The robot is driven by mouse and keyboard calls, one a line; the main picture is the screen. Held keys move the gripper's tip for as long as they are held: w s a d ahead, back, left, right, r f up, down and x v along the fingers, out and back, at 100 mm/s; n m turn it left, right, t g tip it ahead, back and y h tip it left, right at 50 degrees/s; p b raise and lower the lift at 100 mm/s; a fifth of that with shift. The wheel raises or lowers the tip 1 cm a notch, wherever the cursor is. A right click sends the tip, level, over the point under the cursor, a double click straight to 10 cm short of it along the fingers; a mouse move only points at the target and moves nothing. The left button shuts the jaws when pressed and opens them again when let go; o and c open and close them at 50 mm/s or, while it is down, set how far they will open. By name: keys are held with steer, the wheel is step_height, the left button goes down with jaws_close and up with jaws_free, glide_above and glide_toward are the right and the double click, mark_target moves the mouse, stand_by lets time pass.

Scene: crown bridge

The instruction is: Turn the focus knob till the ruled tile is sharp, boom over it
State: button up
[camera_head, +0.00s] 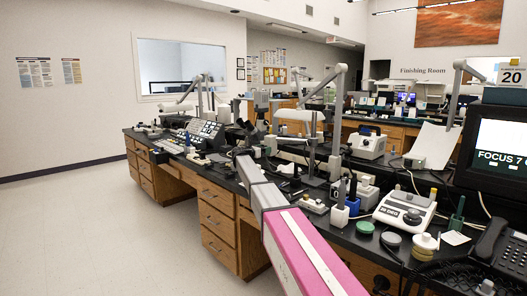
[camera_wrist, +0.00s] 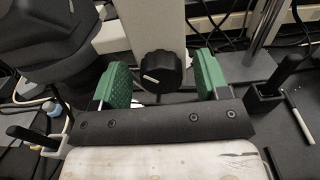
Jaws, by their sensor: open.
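The focus knob (camera_wrist: 161,72) is black and ribbed with a white mark, on a pale upright column (camera_wrist: 157,30) in the wrist view. My gripper (camera_wrist: 162,64) is open, with one green finger pad on each side of the knob. In the head view my arm reaches toward a microscope (camera_head: 251,132) on the bench, and I cannot make out the fingers there. I cannot make out the ruled tile or where the boom stands over it.
A monitor (camera_head: 504,146) at the right edge reads "FOCUS 7" and is cut off. The black bench (camera_head: 345,232) is crowded with instruments and lamps. A dark rounded part (camera_wrist: 60,38) stands close left of my gripper. The floor (camera_head: 85,225) at left is clear.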

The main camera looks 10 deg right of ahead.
steer(key=shift+d, duration=0.1)
steer(key=shift+c, duration=0.4)
steer(key=c, duration=0.9)
steer(key=shift+o, duration=0.2)
steer(key=shift+m, duration=0.4)
steer(key=m, duration=0.5)
steer(key=shift+m, duration=0.3)
steer(key=m, duration=0.6)
steer(key=shift+s+d+f, duration=0.1)
steer(key=shift+s, duration=0.05)
steer(key=o, duration=0.9)
